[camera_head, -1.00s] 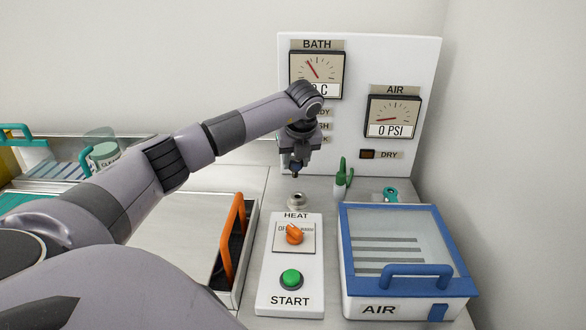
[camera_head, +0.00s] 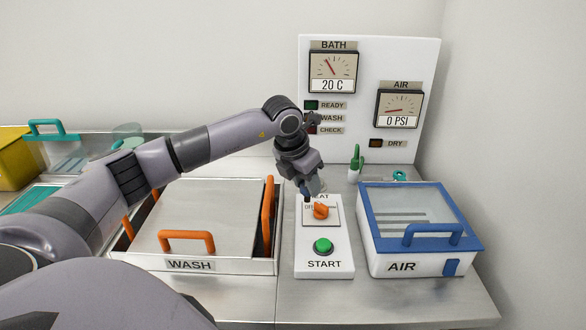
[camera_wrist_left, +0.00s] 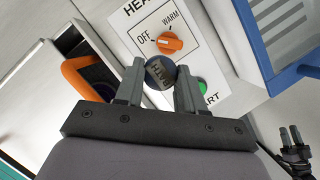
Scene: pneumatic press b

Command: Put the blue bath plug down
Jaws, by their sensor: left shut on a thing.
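My left gripper (camera_head: 311,188) is shut on the blue bath plug. In the left wrist view the plug (camera_wrist_left: 160,72), with a dark round lettered top, sits between the two grey fingers of this gripper (camera_wrist_left: 160,88). It is held in front of the HEAT control box (camera_head: 325,265), close to the orange knob (camera_head: 321,211). I cannot tell the exact height of the plug above the box. A dark two-fingered shape, apparently my right gripper (camera_wrist_left: 291,136), shows small at the lower right of the wrist view. Whether it is open is unclear.
The WASH bath (camera_head: 190,264) with its metal lid and orange handles stands left of the box. The blue-lidded AIR box (camera_head: 415,264) stands right. A green-topped bottle (camera_head: 355,165) and the gauge panel (camera_head: 430,70) are behind. The front counter strip (camera_head: 390,300) is clear.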

